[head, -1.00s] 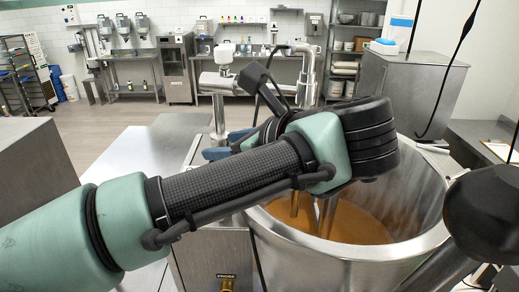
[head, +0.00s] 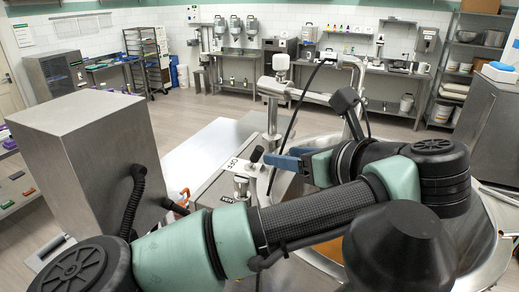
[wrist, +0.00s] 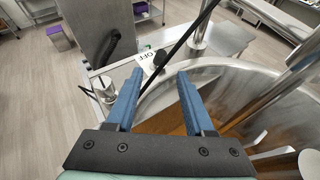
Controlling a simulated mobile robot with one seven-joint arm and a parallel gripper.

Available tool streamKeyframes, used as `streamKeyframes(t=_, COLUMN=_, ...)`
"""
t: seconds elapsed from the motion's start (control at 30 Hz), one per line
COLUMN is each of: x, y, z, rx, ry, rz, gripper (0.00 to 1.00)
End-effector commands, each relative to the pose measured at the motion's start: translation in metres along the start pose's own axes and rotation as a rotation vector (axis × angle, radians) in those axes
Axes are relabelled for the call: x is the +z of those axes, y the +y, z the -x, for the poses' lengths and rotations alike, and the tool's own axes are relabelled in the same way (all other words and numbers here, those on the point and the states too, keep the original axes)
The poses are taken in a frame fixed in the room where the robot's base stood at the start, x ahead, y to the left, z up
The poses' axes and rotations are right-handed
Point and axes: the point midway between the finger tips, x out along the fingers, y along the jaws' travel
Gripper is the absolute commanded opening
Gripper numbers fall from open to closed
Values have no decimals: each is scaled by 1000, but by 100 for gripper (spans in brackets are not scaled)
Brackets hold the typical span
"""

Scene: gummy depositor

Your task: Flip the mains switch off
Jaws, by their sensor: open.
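The mains switch (head: 257,154) is a black-tipped lever on a white plate, on top of the metal housing beside the kettle. Letters reading OFF (head: 237,163) show on the plate at its left. My gripper (head: 285,162) has blue fingers, open and empty, just right of the switch in the head view. In the wrist view the switch's black knob (wrist: 160,57) and its OFF plate lie beyond the gap between my open fingertips (wrist: 160,76). I see no contact with the switch. Which way the lever is thrown is hard to tell.
A steel kettle (head: 490,255) of orange-brown liquid (wrist: 165,121) lies right of and below my gripper. A metal post (head: 272,110) and pipe rise behind the switch. A black cable (wrist: 185,38) hangs close by. A valve fitting (head: 241,187) stands in front of the switch.

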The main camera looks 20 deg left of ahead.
Motion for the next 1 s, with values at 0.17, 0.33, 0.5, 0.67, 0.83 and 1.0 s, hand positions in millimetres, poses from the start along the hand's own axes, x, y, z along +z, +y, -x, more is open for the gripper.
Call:
streamKeyframes(t=0.17, x=-6, y=-6, z=-14, rx=-15, ry=1, rz=7, gripper=53)
streamKeyframes(t=0.33, x=1, y=1, z=-33, rx=5, ry=4, rz=2, gripper=53)
streamKeyframes(t=0.5, x=5, y=1, z=-67, rx=5, ry=2, rz=0, gripper=53)
streamKeyframes(t=0.67, x=3, y=0, z=-89, rx=2, ry=1, rz=-1, gripper=53)
streamKeyframes(t=0.83, x=1, y=0, z=-101, rx=-1, ry=-1, rz=1, gripper=53)
streamKeyframes(t=1.0, x=0, y=0, z=-103, rx=-2, ry=-1, rz=1, gripper=53)
